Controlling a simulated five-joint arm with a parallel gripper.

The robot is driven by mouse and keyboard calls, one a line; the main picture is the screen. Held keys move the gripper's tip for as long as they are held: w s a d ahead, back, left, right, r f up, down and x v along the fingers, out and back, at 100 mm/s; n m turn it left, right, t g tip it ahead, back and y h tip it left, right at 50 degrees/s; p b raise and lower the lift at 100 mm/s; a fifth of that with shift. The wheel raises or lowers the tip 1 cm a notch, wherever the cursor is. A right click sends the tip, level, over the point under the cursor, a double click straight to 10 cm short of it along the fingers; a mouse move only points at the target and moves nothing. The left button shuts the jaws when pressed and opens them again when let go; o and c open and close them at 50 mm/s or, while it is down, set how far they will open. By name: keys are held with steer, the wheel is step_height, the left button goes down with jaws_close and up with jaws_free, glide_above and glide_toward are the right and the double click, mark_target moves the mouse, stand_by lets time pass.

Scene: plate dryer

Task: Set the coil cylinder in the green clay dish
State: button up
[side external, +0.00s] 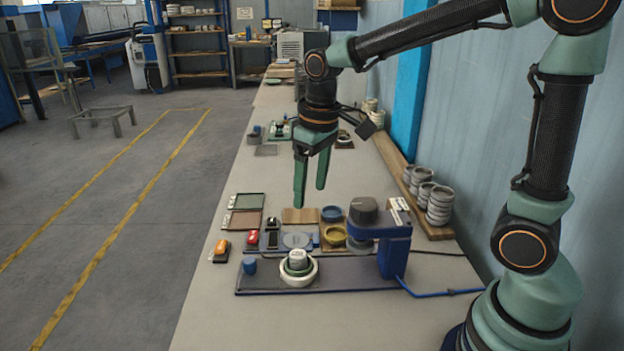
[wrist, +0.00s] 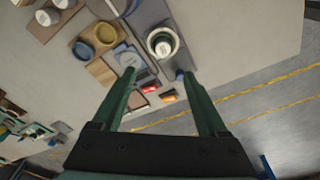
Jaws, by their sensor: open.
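A short pale cylinder (side external: 297,257), apparently the coil cylinder, stands upright inside a green dish (side external: 287,268). The dish sits within a thick white ring (side external: 298,281) on the long dark base plate (side external: 345,278). In the wrist view the cylinder (wrist: 163,47) shows inside the white ring (wrist: 151,36), with dark green around it. My gripper (side external: 310,192) is open and empty, in the air above and behind the base plate. Its fingers (wrist: 159,76) are apart, and nothing is between them. How the cylinder's underside rests is hidden.
A blue machine post with a grey head (side external: 364,211) rises from the plate's right part. A small blue cylinder (side external: 249,265) is at its left. Blue (side external: 332,213) and yellow (side external: 335,235) bowls sit behind. An orange-and-black item (side external: 220,251) lies left. Stacked rings (side external: 440,205) stand by the wall.

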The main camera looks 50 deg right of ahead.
steer(key=s+d+r+m+t, duration=0.1)
steer(key=s+t, duration=0.1)
steer(key=s, duration=0.2)
steer(key=s+d+r+m+t, duration=0.1)
steer(key=s+r+t, duration=0.1)
steer(key=s, duration=0.3)
steer(key=shift+d+r, duration=0.25)
steer(key=shift+r, duration=0.05)
stand_by(0.3)
